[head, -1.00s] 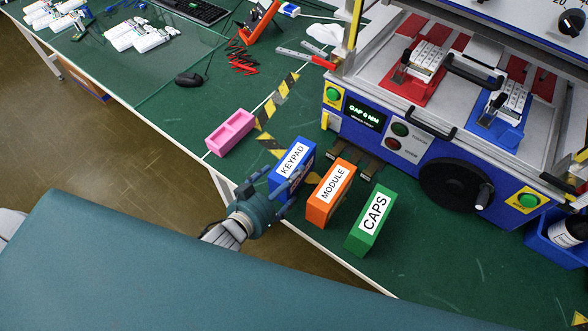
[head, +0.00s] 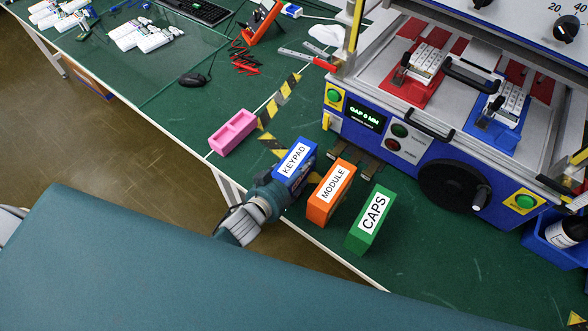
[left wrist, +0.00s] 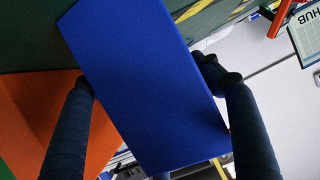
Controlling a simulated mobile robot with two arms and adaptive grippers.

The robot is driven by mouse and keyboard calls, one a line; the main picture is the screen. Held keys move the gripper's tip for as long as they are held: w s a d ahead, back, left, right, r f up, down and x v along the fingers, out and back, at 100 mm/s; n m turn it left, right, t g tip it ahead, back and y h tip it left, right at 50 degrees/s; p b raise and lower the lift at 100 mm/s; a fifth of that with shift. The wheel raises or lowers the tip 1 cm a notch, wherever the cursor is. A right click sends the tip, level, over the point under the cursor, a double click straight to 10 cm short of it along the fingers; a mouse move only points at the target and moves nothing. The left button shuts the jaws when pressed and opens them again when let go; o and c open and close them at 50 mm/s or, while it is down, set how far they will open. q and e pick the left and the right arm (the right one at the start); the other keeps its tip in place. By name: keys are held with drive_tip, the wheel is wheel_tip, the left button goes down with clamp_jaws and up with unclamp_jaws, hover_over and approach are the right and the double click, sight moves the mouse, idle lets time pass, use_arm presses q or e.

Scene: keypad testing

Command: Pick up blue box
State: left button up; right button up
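The blue box (head: 296,158) labelled KEYPAD stands on the green table near its front edge. My left gripper (head: 288,188) is at the near side of the blue box, with its fingers partly hidden there. In the left wrist view the blue box (left wrist: 145,85) fills the middle, tilted in the picture. The two dark fingers of my left gripper (left wrist: 150,84) are spread, one on either side of the box. Whether they touch it I cannot tell. My right gripper is in neither view.
An orange MODULE box (head: 331,192) stands close to the right of the blue box, with a green CAPS box (head: 371,221) beyond it. A pink tray (head: 232,134) lies to the left. The blue testing machine (head: 400,150) stands behind.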

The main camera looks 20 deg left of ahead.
use_arm(q)
drive_tip(key=shift+c, duration=1.1)
drive_tip(key=shift+r, duration=0.15)
